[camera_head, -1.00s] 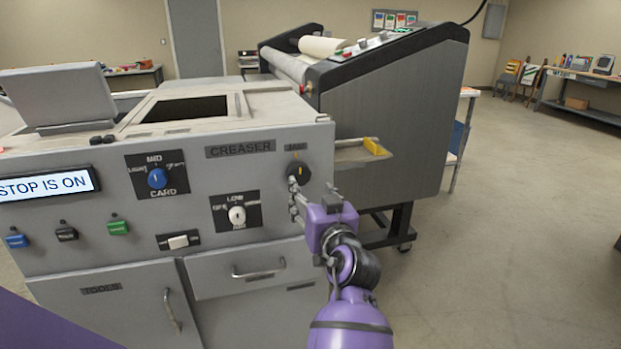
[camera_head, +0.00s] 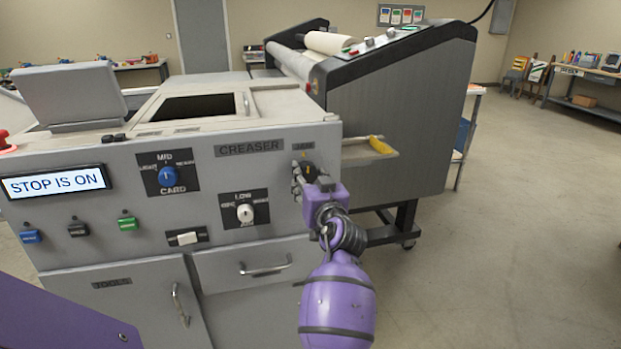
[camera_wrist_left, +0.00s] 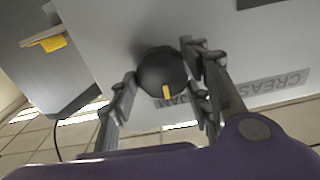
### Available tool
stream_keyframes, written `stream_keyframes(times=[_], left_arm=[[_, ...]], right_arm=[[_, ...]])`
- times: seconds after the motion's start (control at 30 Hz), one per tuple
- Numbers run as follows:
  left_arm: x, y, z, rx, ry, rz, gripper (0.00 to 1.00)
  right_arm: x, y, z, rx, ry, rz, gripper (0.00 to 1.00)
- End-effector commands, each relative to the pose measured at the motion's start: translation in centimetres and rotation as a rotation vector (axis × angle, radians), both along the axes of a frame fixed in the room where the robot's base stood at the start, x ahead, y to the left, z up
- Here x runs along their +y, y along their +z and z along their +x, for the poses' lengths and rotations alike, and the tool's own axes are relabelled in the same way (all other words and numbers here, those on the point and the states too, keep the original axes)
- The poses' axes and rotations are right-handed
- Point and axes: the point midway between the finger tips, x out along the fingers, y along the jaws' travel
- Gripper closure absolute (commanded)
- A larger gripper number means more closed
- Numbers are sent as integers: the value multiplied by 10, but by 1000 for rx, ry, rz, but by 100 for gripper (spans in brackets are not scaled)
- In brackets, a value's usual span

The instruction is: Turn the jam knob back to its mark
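The black jam knob (camera_head: 307,169) is at the upper right of the grey creaser's front panel, under a small JAM label (camera_head: 303,146). In the left wrist view the round knob (camera_wrist_left: 160,70) shows a yellow pointer at its edge, toward the upside-down JAM label. My left gripper (camera_head: 304,178) is at the knob. In the wrist view its open fingers (camera_wrist_left: 160,88) are on either side of the knob, one side very close and the other with a small gap. I cannot tell whether they touch it. My right gripper is not in view.
The creaser (camera_head: 120,250) also has a blue card knob (camera_head: 168,177), a white knob (camera_head: 245,213), several buttons and a display (camera_head: 54,182) reading STOP IS ON. A drawer handle (camera_head: 265,267) sticks out below. A yellow-ended tray (camera_head: 372,152) is right of the panel.

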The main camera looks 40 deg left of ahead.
Motion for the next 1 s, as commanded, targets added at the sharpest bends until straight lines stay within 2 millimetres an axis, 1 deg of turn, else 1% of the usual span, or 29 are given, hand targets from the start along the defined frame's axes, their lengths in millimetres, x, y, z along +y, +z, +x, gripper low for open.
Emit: stream_keyframes(times=[0.03, 0.13, 0.17, 0.27, 0.43, 0.67, 0.7, 0.8, 1.0], left_arm=[[-1, 0, 1, -1, -3, -1, 68], [-1, 0, 1, -1, -3, 0, 81], [-1, 0, 1, -1, -4, 0, 83], [-2, -1, 1, -9, -4, -7, 84], [-2, -3, 2, -46, -5, -38, 83], [-3, 1, 2, -51, -7, -41, 83], [-3, 1, 2, -51, -7, -41, 53], [-3, 1, 2, -51, -7, -41, 42], [-1, 1, 1, -49, -4, -40, 42]], right_arm=[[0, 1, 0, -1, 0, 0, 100], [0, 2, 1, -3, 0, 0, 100], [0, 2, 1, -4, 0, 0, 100], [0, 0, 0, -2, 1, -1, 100], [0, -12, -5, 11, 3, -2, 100], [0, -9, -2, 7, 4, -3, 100], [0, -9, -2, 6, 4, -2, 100], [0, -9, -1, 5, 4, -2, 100], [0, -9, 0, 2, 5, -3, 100]])
